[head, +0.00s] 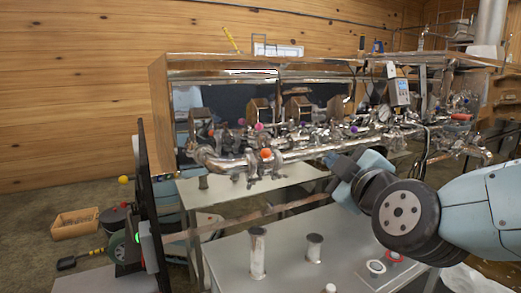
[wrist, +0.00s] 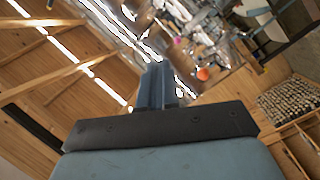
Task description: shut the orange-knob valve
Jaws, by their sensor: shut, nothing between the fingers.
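The orange-knob valve (head: 266,154) sits on the shiny front pipe of the evaporator in the head view. Its round orange knob also shows in the wrist view (wrist: 203,74), right of my fingers. My gripper (head: 331,158) is to the right of the orange knob in the head view, apart from it. In the wrist view my gripper's fingers (wrist: 157,72) are together and hold nothing. The angle of the valve's handle is too small to tell.
A pink knob (head: 259,127) and a purple knob (head: 354,129) sit on nearby pipes. A grey table (head: 290,255) with metal cylinders stands in front. A dark upright panel (head: 149,210) stands at the left. Pipes crowd the space around the valve.

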